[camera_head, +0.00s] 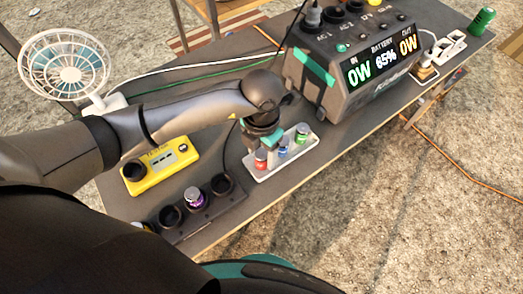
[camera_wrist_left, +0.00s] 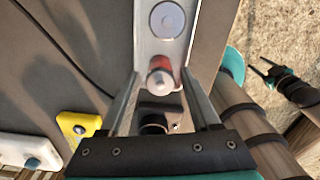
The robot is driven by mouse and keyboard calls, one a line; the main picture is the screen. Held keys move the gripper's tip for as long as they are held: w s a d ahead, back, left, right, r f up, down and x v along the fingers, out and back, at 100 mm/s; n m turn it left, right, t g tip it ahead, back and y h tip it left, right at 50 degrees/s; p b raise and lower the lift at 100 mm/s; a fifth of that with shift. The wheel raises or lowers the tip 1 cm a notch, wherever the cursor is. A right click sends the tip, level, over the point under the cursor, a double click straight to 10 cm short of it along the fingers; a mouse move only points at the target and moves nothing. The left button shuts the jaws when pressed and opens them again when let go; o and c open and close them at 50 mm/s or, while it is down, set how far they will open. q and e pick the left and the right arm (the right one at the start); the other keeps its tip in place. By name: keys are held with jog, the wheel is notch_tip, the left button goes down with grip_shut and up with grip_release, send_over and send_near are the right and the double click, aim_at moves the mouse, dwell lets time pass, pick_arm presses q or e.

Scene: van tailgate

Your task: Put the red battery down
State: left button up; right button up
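The red battery (camera_head: 261,158) stands upright at the near left end of a pale tray (camera_head: 254,175). In the left wrist view the red battery (camera_wrist_left: 160,78) is between my left fingers, which lie close along its sides. My left gripper (camera_head: 262,143) points down over that end of the tray. It looks shut on the battery, though a thin gap may show on one side. The battery's lower end is hidden. A small dark gripper with teal parts, seemingly my right one (camera_wrist_left: 266,68), shows far off in the left wrist view; its fingers are too small to judge.
A blue battery (camera_head: 283,149) and a green battery (camera_head: 302,133) share the tray. A black holder (camera_head: 205,214) with a purple battery (camera_head: 194,198) stands near left. A yellow tester (camera_head: 165,170), a fan (camera_head: 65,66) and a power station (camera_head: 350,62) surround my left arm.

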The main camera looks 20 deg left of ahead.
aim_at(262, 154)
pick_arm(q)
jog(key=shift+o, duration=0.2)
jog(key=shift+r, duration=0.1)
jog(key=shift+r, duration=0.35)
notch_tip(262, 154, up, 12)
jog(key=p, duration=0.2)
jog(key=shift+f+p, duration=0.25)
jog(key=shift+p, duration=0.15)
dwell(0.6)
